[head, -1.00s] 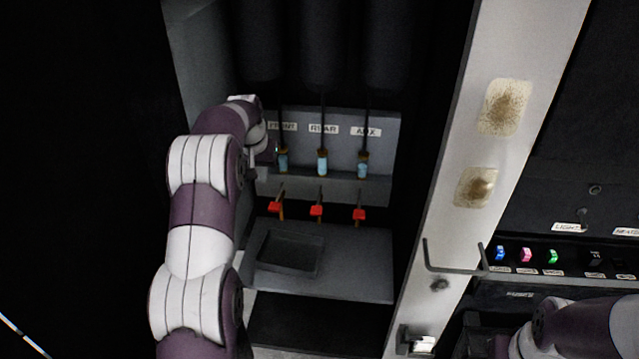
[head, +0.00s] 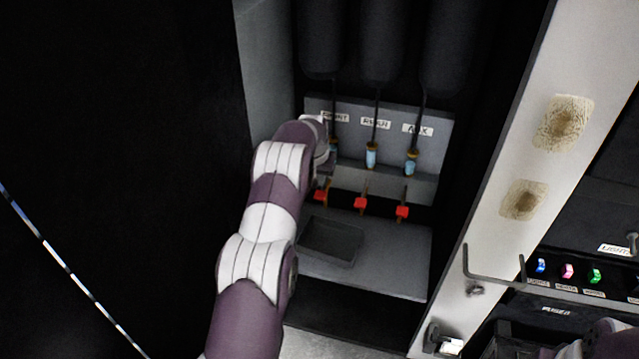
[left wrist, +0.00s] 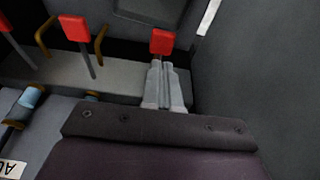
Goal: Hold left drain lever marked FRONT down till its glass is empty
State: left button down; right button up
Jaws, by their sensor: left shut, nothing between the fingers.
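The FRONT drain lever has a red tab (head: 320,196), the leftmost of three in the head view. It also shows in the left wrist view (left wrist: 162,41). My left gripper (left wrist: 166,66) is shut and empty, its fingertips right at this tab; I cannot tell whether they touch it. In the head view the left gripper (head: 325,174) is just above the lever, mostly behind my wrist. The FRONT label (head: 335,117) is partly covered. The FRONT glass (head: 333,148) is mostly hidden, so its level cannot be read. My right gripper is not seen.
The REAR lever (head: 361,203) and AUX lever (head: 402,212) stand to the right, under blue-filled glasses (head: 371,157) (head: 410,164). A shallow tray (head: 330,243) lies below. A side wall (head: 268,80) bounds the left; a pale post (head: 500,180) bounds the right.

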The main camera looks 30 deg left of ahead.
aim_at(320, 194)
pick_arm(q)
notch_tip(320, 194, down, 3)
jog(key=shift+f+p, duration=0.15)
jog(key=shift+p, duration=0.6)
jog(key=shift+f, duration=0.35)
